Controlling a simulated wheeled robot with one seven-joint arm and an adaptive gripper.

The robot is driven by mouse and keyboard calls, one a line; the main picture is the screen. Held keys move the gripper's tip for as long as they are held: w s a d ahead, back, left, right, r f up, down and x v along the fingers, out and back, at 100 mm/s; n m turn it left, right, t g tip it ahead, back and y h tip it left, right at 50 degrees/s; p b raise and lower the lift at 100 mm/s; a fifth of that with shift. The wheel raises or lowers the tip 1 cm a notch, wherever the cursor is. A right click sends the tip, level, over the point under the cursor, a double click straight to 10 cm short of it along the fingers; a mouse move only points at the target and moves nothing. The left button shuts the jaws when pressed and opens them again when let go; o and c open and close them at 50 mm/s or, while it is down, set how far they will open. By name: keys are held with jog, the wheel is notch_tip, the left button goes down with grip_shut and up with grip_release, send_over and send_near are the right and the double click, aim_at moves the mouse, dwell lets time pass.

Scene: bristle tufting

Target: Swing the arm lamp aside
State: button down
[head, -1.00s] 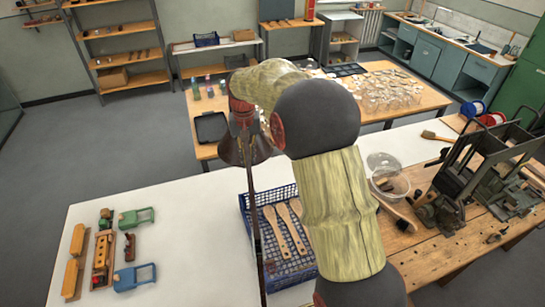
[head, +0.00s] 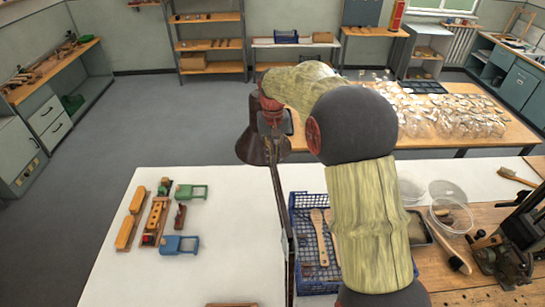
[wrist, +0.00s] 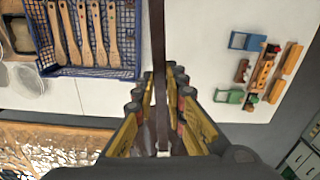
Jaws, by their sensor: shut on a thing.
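The arm lamp has a dark brown conical shade (head: 255,148) and a thin dark arm (head: 283,220) running down toward the near side of the white table. In the wrist view its dark bar (wrist: 158,45) passes lengthwise between the fingers of my gripper (wrist: 162,88). My gripper is shut on the lamp, with the fingers on either side of the bar. In the head view the gripper is at the shade's top, and its fingers are hard to make out there. The lamp's base is not in view.
A blue crate (head: 299,205) with wooden brush handles stands right of the lamp arm. Clear bowls (head: 411,187) and a press (head: 510,250) are at right. White tabletop (head: 225,230) between is clear.

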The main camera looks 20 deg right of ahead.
jog(key=c, duration=1.8)
grip_release()
notch_tip(320, 180, up, 12)
